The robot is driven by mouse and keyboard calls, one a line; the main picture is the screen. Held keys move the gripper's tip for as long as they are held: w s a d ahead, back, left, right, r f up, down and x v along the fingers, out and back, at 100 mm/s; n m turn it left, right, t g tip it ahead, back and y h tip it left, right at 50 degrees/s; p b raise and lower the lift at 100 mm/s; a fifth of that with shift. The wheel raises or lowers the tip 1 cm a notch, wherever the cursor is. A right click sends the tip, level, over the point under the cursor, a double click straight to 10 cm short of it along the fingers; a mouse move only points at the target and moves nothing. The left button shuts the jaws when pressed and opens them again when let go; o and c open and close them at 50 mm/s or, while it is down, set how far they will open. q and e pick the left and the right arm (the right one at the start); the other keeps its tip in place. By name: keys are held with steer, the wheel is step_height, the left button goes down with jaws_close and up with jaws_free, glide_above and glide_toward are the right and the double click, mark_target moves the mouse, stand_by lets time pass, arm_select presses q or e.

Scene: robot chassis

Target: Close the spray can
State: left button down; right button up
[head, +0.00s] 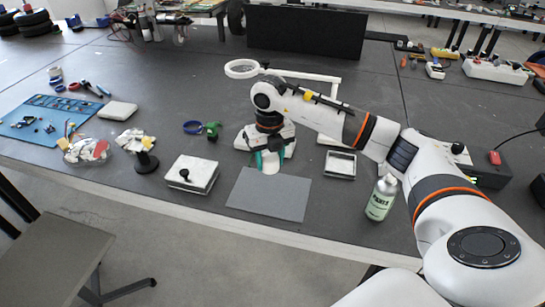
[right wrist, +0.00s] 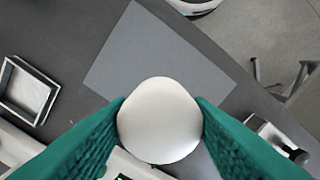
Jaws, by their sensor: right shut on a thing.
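The spray can (head: 379,200), with a green label and a pale top, stands upright near the table's front edge, right of the grey mat in the head view. My right gripper (head: 269,160) has green fingers and is shut on a white rounded cap (right wrist: 160,120). The cap (head: 271,168) also shows between the fingers in the head view, by the back edge of the mat and well left of the can. In the right wrist view the fingers press on both sides of the cap. My left gripper is not in view.
The grey mat (head: 268,196) lies bare in front of my right gripper. A white box with a black knob (head: 192,174) is left of it. A small white tray (head: 341,164) lies between gripper and can. A magnifier lamp (head: 243,68) stands behind.

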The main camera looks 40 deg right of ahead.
steer(key=shift+s+a+n, duration=0.25)
steer(key=shift+a+n, duration=0.3)
steer(key=shift+n, duration=0.55)
steer(key=s+a+m, duration=0.6)
steer(key=s+m, duration=0.1)
steer(key=m, duration=1)
steer(key=s+a+r+m, duration=0.1)
steer(key=s+a+m, duration=0.5)
steer(key=m, duration=1.2)
steer(key=shift+s+a+m, duration=0.15)
steer(key=shift+s+m, duration=0.15)
steer(key=shift+s, duration=0.35)
